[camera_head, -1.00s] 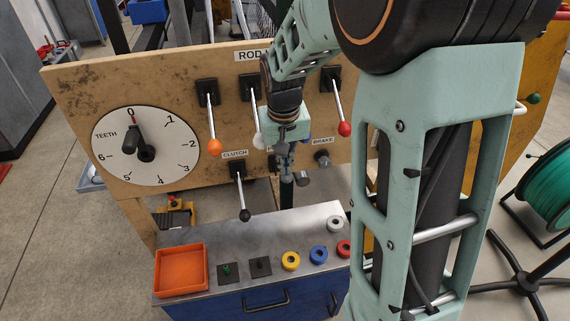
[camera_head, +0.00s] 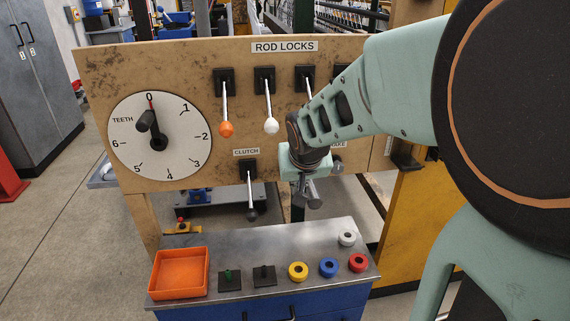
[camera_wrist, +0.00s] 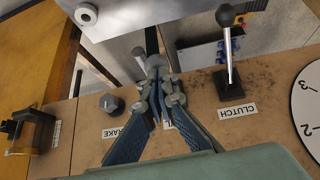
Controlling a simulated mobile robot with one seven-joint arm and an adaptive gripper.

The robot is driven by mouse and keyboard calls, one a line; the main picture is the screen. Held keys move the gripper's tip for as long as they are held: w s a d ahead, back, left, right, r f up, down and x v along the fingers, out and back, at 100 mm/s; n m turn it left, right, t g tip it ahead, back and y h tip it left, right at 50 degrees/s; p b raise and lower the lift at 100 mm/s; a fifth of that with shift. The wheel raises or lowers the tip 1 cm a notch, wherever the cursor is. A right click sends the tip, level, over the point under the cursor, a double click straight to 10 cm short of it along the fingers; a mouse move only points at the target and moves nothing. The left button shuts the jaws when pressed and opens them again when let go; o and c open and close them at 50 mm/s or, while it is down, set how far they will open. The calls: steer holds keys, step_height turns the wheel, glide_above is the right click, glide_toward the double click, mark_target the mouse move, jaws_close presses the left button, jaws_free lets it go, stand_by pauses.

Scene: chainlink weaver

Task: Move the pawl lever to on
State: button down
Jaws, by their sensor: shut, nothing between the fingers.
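My gripper (camera_head: 314,202) is shut and empty. It hangs in front of the lower panel, between the clutch lever and the brake label. In the wrist view its fingers (camera_wrist: 158,72) meet near the picture's middle, over a partly covered label between CLUTCH and BRAKE. The clutch lever (camera_head: 251,190) points down with a black knob, and shows in the wrist view (camera_wrist: 228,55) apart from the fingers.
The wooden panel (camera_head: 208,75) carries a teeth dial (camera_head: 184,125) and rod lock levers with orange (camera_head: 227,129) and white (camera_head: 271,125) knobs. Below stands a metal-topped bench (camera_head: 225,255) with an orange tray (camera_head: 180,273) and coloured rings (camera_head: 298,271). A hexagonal knob (camera_wrist: 110,103) sits by BRAKE.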

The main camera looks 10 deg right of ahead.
step_height(320, 180, down, 10)
steer(key=b, duration=1)
steer(key=shift+f, duration=0.2)
steer(key=shift+s, duration=0.1)
steer(key=shift+r, duration=0.15)
